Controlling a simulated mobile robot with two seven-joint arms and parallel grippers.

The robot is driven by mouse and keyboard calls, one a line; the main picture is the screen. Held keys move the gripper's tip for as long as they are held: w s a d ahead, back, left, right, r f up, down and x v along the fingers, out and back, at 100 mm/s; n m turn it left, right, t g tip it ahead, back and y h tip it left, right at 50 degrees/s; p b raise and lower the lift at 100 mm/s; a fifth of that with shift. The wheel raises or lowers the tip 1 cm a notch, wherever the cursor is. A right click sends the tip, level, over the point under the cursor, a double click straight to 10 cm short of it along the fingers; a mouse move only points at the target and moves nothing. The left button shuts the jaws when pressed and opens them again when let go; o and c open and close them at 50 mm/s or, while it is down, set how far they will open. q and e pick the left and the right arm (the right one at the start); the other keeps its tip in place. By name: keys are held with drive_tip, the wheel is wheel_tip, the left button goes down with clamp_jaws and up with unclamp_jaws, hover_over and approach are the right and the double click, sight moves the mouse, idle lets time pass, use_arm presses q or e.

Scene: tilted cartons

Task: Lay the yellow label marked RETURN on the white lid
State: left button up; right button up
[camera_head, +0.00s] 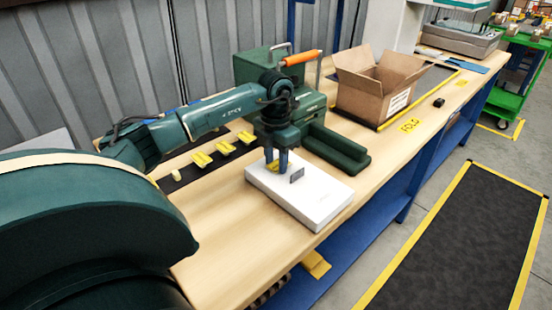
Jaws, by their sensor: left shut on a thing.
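The white lid (315,203) is the top of a flat white box on the wooden bench. My left gripper (276,168) points down over the back left part of the lid and is shut. A small dark grey plate (297,175) stands upright at its fingertips, just above or touching the lid; I cannot tell which. No lettering shows on it. Several yellow folded pieces, such as this yellow label (225,147), sit on a dark strip behind and left of the lid. I cannot read RETURN on any of them. My right gripper is out of view.
A dark green machine (320,122) with an orange handle (301,58) stands just behind the lid. An open cardboard carton (372,98) stands further right, near a yellow FOLD mark (409,126). Bare bench (235,215) lies left of the lid.

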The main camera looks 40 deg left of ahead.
use_arm(q)
drive_tip(key=o, duration=1.4)
wheel_tip(320, 180, up, 7)
drive_tip(key=p, duration=0.6)
idle(0.4)
